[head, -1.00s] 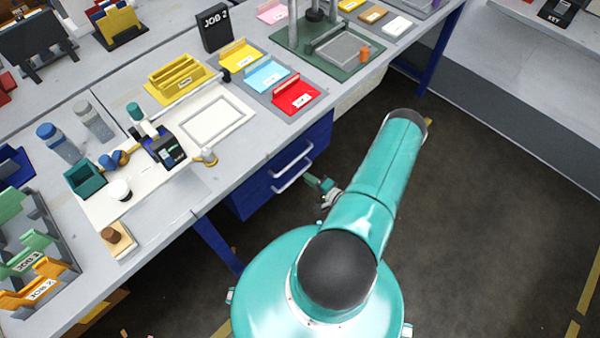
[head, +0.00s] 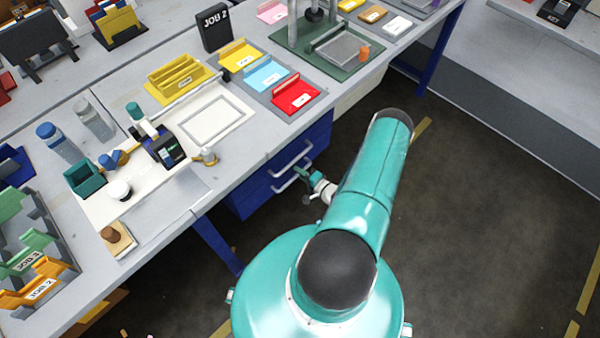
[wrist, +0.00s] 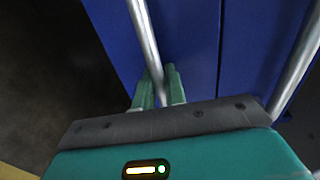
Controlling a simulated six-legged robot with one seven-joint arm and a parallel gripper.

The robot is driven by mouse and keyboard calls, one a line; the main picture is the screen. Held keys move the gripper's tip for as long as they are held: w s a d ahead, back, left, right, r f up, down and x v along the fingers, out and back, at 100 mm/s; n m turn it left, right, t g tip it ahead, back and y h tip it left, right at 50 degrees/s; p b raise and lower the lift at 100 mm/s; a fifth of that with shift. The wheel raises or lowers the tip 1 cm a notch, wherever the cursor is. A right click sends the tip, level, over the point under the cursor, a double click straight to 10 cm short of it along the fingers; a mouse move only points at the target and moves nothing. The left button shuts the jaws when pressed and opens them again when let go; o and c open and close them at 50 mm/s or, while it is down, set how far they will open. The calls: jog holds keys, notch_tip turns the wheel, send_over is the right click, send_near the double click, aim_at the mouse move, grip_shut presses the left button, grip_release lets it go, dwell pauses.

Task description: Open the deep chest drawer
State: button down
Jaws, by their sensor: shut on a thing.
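The blue drawer chest (head: 255,197) hangs under the workbench, with two silver bar handles on its front. My gripper (head: 301,172) is at the lower handle (head: 282,186), at that bar's right end. In the wrist view, the green fingers (wrist: 159,88) of my gripper stand on either side of this silver bar (wrist: 145,40) and are shut on it. The blue drawer front (wrist: 185,45) lies just behind the fingertips. The lower drawer looks flush with the chest; my gripper hides part of its handle.
The upper handle (head: 290,158) is close above; it also shows at right in the wrist view (wrist: 297,62). The workbench edge (head: 240,178) overhangs the chest. A blue bench leg (head: 217,245) stands to the left. Dark floor (head: 455,220) to the right is clear.

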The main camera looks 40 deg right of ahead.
jog(key=shift+s, duration=0.15)
jog(key=f+v, duration=0.2)
jog(key=v, duration=1.1)
jog(key=s+a+f+v, duration=0.1)
jog(key=f+v, duration=0.2)
jog(key=v, duration=1)
jog(key=shift+d+f, duration=0.2)
jog(key=shift+d, duration=0.15)
jog(key=shift+s, duration=0.15)
jog(key=c, duration=1.8)
grip_release()
jog(key=v, duration=1.3)
jog(key=shift+s, duration=0.4)
jog(key=shift+r, duration=0.1)
